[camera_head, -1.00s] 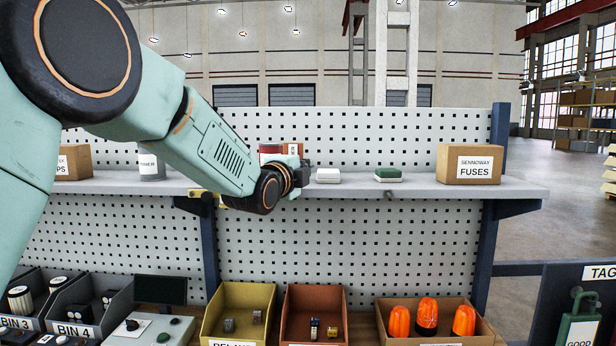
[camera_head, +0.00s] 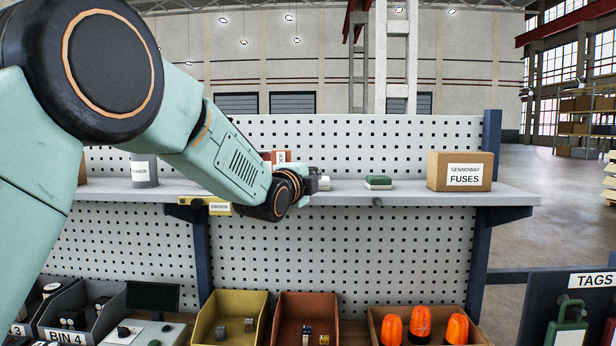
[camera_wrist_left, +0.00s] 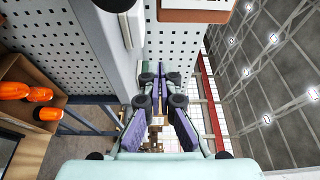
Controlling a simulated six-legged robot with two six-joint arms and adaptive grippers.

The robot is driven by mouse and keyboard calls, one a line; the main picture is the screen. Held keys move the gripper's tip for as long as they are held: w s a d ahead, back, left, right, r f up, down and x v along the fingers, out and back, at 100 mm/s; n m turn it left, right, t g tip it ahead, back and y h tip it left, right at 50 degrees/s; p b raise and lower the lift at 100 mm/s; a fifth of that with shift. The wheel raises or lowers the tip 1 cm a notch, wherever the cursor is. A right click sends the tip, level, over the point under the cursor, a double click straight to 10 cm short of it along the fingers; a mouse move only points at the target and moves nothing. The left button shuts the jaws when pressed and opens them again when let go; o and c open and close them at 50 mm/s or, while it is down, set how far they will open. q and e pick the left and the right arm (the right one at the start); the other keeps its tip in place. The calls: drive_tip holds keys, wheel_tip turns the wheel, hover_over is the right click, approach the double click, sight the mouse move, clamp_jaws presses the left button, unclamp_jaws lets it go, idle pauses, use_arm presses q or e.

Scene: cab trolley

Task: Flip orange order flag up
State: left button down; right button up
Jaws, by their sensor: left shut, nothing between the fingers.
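I cannot make out an orange order flag for certain. A small yellow plate with lettering (camera_head: 219,207) hangs at the shelf's front edge, left of my left gripper. My left gripper (camera_head: 318,180) is at the shelf, shut and empty. It partly hides a white block (camera_head: 324,184), and I cannot tell whether it touches it. Its two purple-sided fingers show in the left wrist view (camera_wrist_left: 162,80). An orange-brown item with a white label (camera_head: 278,157) stands behind the wrist, partly hidden. My right gripper is not in view.
The grey shelf (camera_head: 410,199) runs across the pegboard and carries a green-and-white block (camera_head: 378,182) and a fuses box (camera_head: 460,171). Below are a yellow bin (camera_head: 229,316), a red-brown bin (camera_head: 306,319) and a box of orange lamps (camera_head: 420,325).

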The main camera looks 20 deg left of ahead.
use_arm(q)
drive_tip(key=s+b, duration=0.3)
drive_tip(key=s, duration=0.7)
drive_tip(key=shift+a, duration=0.45)
drive_tip(key=shift+a, duration=0.1)
